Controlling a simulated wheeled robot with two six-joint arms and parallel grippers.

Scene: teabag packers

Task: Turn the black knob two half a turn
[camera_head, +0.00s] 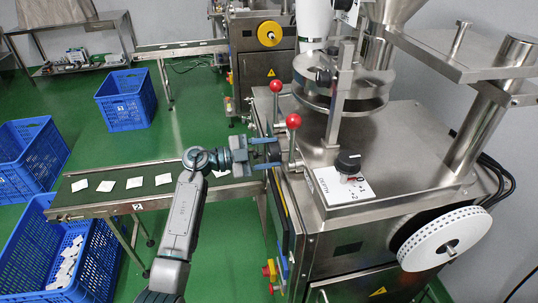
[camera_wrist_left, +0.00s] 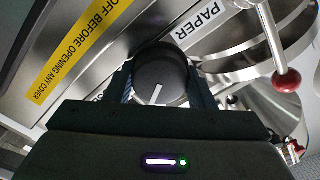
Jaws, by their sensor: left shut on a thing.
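My left gripper (camera_head: 268,153) reaches the left side face of the steel packing machine (camera_head: 390,150), just below the two red-ball levers. In the left wrist view its two fingers (camera_wrist_left: 160,88) stand on either side of a dark round knob (camera_wrist_left: 163,72) and are shut on it. The knob's white pointer line points down and slightly left in that view. In the head view the gripper hides this knob. Another black knob (camera_head: 348,161), on a white plate marked 0, 1 and 2, stands on the machine's top, apart from the gripper. My right gripper is not in view.
Two red-ball levers (camera_head: 293,121) (camera_head: 276,86) rise close to my gripper; one red ball (camera_wrist_left: 287,81) shows in the wrist view. A conveyor (camera_head: 150,187) with white teabags runs under my left arm. Blue crates (camera_head: 126,98) stand on the green floor. A white reel (camera_head: 440,238) is at the right.

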